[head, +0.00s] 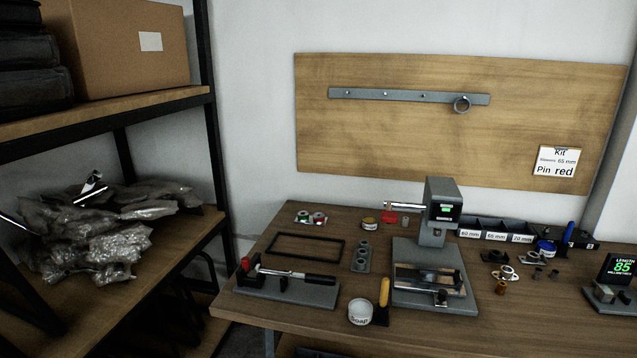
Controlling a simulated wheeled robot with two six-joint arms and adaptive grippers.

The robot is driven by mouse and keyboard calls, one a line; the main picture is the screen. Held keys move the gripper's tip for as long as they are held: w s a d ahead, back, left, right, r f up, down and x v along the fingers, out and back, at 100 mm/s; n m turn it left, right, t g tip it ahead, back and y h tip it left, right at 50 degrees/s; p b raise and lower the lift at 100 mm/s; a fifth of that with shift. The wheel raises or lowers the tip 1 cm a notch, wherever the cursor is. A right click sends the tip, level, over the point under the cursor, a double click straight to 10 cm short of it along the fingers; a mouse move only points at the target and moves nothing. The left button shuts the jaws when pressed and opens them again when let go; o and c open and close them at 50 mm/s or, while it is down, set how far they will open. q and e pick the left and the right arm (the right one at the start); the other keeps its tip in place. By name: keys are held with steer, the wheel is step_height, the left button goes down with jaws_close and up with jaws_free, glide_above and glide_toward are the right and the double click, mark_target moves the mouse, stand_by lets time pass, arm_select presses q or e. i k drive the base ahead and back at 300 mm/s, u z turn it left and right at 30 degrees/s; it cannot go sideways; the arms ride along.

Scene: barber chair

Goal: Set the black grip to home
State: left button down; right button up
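The black grip (320,280) is on the right end of a bright metal rod (284,273). The rod lies nearly level over a grey base plate (288,291) at the front left of the bench. A red knob (245,264) stands at the left end of that plate, beside a small upright block. I see no marking that reads "home". Neither of my grippers can be made out, and nothing is seen touching the black grip.
A white round tub (360,312) and a yellow handle (384,292) stand right of the plate. A grey press (437,215) stands farther right. A black frame (305,246) lies behind the plate. A shelf with clear bags (100,240) is at the left.

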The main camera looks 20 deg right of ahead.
mark_target(326, 280)
steer(key=k, duration=1.2)
steer(key=z, duration=0.85)
steer(key=i, duration=1.6)
steer(key=u, duration=0.7)
